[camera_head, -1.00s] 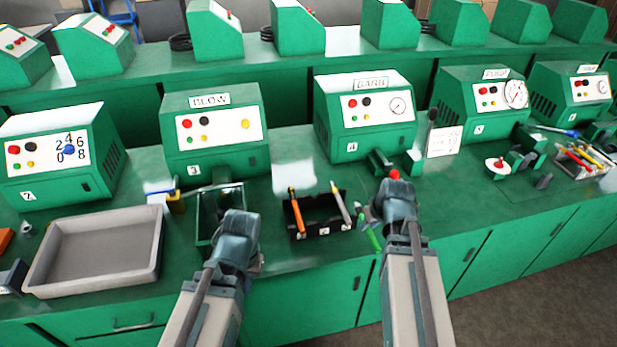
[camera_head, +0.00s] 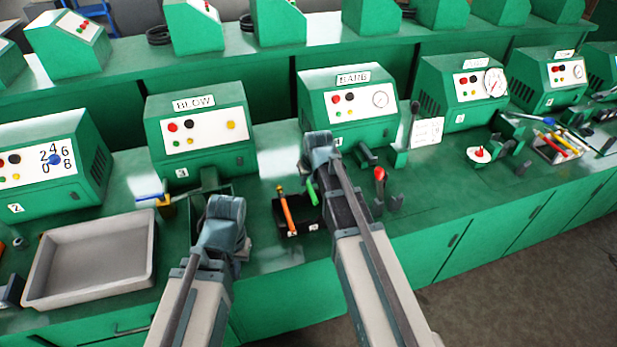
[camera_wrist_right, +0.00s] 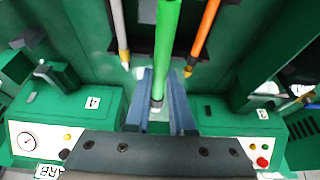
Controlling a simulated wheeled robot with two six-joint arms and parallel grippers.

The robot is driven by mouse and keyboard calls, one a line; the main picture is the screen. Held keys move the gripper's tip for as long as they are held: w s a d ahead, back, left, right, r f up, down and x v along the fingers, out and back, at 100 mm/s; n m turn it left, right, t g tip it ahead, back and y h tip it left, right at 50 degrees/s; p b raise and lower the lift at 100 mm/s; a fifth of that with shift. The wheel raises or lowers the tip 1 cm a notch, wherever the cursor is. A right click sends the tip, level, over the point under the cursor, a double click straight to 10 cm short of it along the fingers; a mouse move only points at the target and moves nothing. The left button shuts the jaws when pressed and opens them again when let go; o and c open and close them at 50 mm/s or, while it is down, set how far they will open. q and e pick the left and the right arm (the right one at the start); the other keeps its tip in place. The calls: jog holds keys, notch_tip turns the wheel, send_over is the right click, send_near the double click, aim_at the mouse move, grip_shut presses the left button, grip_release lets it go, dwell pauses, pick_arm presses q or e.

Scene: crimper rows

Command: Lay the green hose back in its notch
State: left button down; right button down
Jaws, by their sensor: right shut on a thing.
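The green hose (camera_head: 313,192) is held by my right gripper (camera_wrist_right: 160,88), whose two fingers are shut around one end in the right wrist view. The hose (camera_wrist_right: 167,40) extends over the black notched rack (camera_head: 307,223), between the orange hose (camera_wrist_right: 205,30) and a pale grey hose (camera_wrist_right: 120,30). The orange hose (camera_head: 287,213) leans in the rack in the head view; my right arm hides the grey one there. I cannot tell whether the green hose touches its notch. My left gripper (camera_head: 225,232) hangs left of the rack; its fingertips are hidden.
The BLOW machine (camera_head: 205,135) and a grey tray (camera_head: 95,260) are to the left.

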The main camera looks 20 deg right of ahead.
aim_at(312, 192)
jog(key=shift+f, duration=0.15)
notch_tip(312, 192, down, 10)
jog(key=b, duration=1)
jog(key=shift+f+b, duration=0.25)
jog(key=shift+b, duration=0.1)
jog(key=c, duration=0.7)
grip_release()
jog(key=shift+s+r, duration=0.1)
jog(key=shift+r, duration=0.1)
jog(key=p+v, duration=1.3)
jog(key=shift+s+r, duration=0.15)
jog(key=shift+r, duration=0.1)
